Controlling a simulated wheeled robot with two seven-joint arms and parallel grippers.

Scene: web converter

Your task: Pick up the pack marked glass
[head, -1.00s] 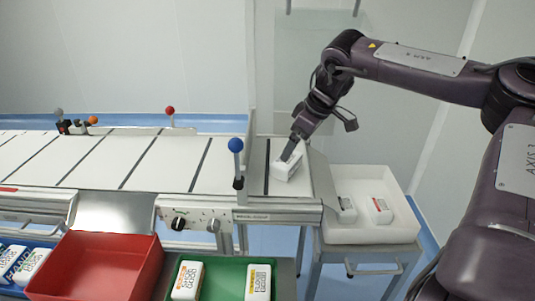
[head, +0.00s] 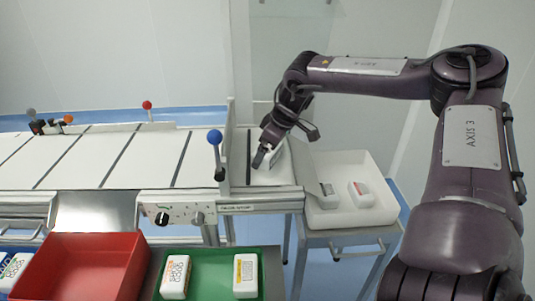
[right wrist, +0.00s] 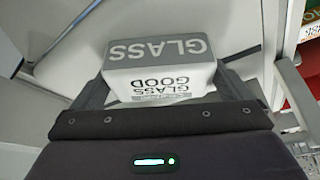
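The pack marked glass (right wrist: 160,62) is a white block with a grey top lettered GLASS and a front label reading GLASS GOOD. In the head view the pack (head: 274,158) is at the right end of the conveyor, partly hidden by my right gripper (head: 264,154). In the right wrist view the fingers of my right gripper (right wrist: 162,85) lie along both sides of the pack and appear to touch it. I see no clear gap under the pack. My left gripper is not in view.
A white bin (head: 335,225) with two packs stands right of the conveyor (head: 150,160). In front are an empty red tray (head: 85,265), a green tray (head: 212,262) with two packs, and a blue bin at left. A blue-knobbed lever (head: 215,140) rises beside the conveyor end.

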